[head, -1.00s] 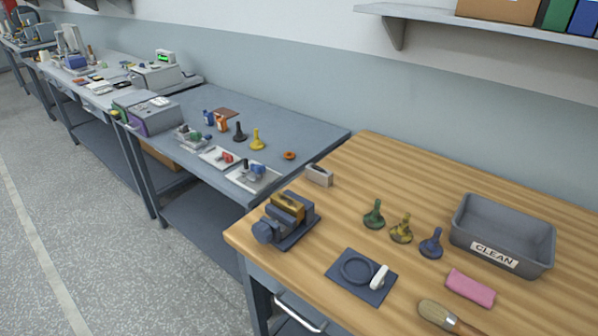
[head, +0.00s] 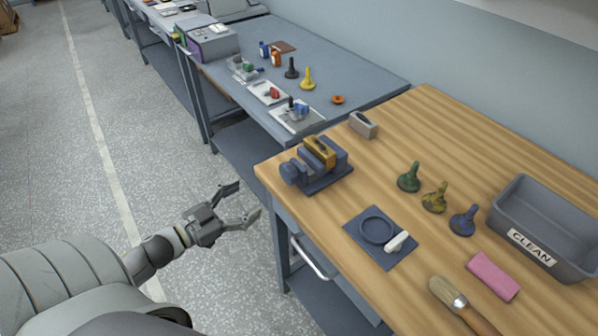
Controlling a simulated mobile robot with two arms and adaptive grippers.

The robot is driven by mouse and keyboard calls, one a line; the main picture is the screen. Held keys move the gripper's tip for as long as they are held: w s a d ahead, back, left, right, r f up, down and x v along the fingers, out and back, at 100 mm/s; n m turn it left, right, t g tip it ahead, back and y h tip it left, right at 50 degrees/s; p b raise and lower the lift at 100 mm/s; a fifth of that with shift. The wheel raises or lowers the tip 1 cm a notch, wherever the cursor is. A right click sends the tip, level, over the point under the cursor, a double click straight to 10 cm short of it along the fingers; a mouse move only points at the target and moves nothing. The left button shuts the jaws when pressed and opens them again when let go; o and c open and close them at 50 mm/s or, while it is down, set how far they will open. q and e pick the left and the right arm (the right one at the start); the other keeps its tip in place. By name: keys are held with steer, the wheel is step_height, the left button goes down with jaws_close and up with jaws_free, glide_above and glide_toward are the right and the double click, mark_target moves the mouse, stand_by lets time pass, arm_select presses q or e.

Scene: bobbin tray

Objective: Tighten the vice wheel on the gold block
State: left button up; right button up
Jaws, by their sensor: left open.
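The dark blue vice (head: 327,174) stands at the near left corner of the wooden bench. The gold block (head: 319,151) sits upright between its jaws; I cannot tell how tightly it is held. The vice wheel (head: 290,173) is the round dark blue part on the vice's left end, facing the bench edge. My left gripper (head: 248,203) is open and empty, over the floor to the left of the bench. It is apart from the vice, to the lower left of the wheel in the picture. My right gripper is out of view.
A small grey box (head: 363,125) stands behind the vice.

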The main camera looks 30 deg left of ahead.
mark_target(285, 175)
arm_select(q)
steer(key=shift+m+h, duration=0.6)
steer(key=shift+h, duration=0.2)
steer(key=w+d+r, duration=0.1)
steer(key=w+d, duration=0.1)
steer(key=w, duration=0.1)
steer(key=w+d+r+p, duration=0.1)
steer(key=w+d, duration=0.1)
steer(key=w, duration=0.1)
steer(key=w+d+r, duration=0.1)
steer(key=w, duration=0.2)
steer(key=shift+w+d+r+p, duration=0.15)
steer(key=shift+d+r+p, duration=0.2)
steer(key=shift+d+p, duration=0.05)
steer(key=shift+w+d, duration=0.25)
steer(key=shift+w, duration=0.25)
steer(key=c, duration=1)
